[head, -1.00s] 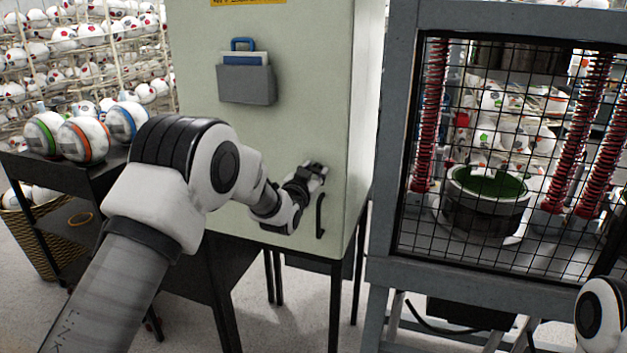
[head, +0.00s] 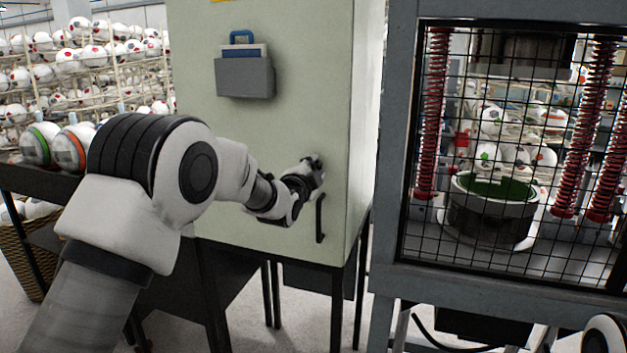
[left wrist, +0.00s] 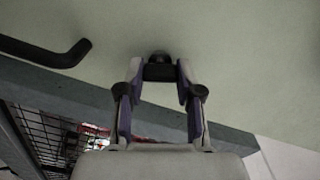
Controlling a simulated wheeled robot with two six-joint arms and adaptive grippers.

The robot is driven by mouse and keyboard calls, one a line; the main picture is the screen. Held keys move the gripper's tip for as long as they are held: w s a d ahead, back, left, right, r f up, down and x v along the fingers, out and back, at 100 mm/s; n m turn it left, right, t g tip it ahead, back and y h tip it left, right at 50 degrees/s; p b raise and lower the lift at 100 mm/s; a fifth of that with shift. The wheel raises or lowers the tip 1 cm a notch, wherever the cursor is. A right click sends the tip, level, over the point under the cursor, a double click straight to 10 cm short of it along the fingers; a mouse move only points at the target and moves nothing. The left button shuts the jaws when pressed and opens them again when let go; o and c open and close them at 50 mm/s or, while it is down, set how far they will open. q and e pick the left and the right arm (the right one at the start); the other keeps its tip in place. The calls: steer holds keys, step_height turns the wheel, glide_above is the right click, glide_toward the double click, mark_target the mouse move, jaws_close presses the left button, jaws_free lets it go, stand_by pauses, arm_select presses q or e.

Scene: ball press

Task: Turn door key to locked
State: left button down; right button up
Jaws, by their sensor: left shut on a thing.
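The cabinet door (head: 225,140) is pale green-grey and shut, with a black bar handle (head: 320,217) near its right edge. My left gripper (head: 317,168) is at the door just above that handle. In the left wrist view my left gripper (left wrist: 160,72) is shut on the small dark key (left wrist: 159,58), which sits at the door face between the fingertips. The black handle also shows in the left wrist view (left wrist: 50,54), apart from the fingers. The key's turn angle cannot be told. My right gripper is not in view; only part of my right arm shows at lower right.
A grey holder (head: 245,78) with a blue item is on the door. A caged press (head: 400,150) stands at right with a dark round pot (head: 490,220) inside. Balls (head: 38,143) sit on a black cart at left.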

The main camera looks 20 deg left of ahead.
arm_select(q)
steer(key=shift+f+m+b, duration=0.1)
steer(key=shift+m+b, duration=1.2)
steer(key=shift+m, duration=1)
steer(key=c, duration=0.8)
jaws_free()
steer(key=shift+d, duration=0.1)
steer(key=shift+o, duration=0.2)
steer(key=shift+s, duration=0.15)
steer(key=s, duration=1.1)
steer(key=shift+s, duration=0.35)
